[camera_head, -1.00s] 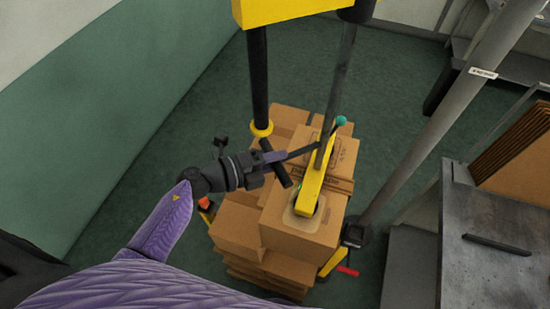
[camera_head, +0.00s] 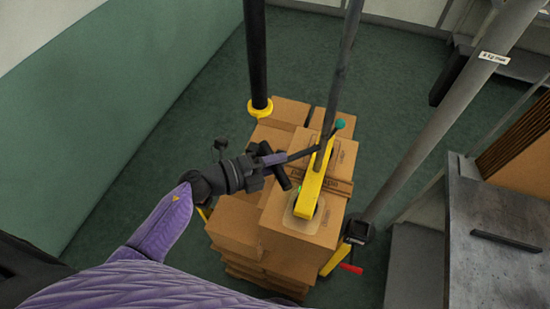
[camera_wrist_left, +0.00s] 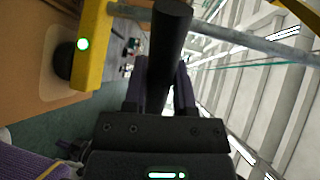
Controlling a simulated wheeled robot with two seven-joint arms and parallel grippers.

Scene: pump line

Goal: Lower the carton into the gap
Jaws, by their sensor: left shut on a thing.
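The carton (camera_head: 287,219) is a brown box with a printed band across its top, under the yellow lifter beam (camera_head: 309,189). The beam rests on its top through round pads; one dark pad also shows in the left wrist view (camera_wrist_left: 66,60). Other cartons (camera_head: 234,222) surround it on the left and behind. My left gripper (camera_head: 270,168) is shut on the lifter's dark bar handle (camera_wrist_left: 168,45), left of the beam. The gap beneath the carton is hidden, and I cannot tell its height above the cartons below. My right gripper is out of view.
A black post with a yellow ring (camera_head: 260,107) stands behind the stack. A thick grey pole (camera_head: 430,130) slants at the right. A grey bench (camera_head: 495,250) is at the right. Green floor (camera_head: 170,150) is clear to the left, beside the wall.

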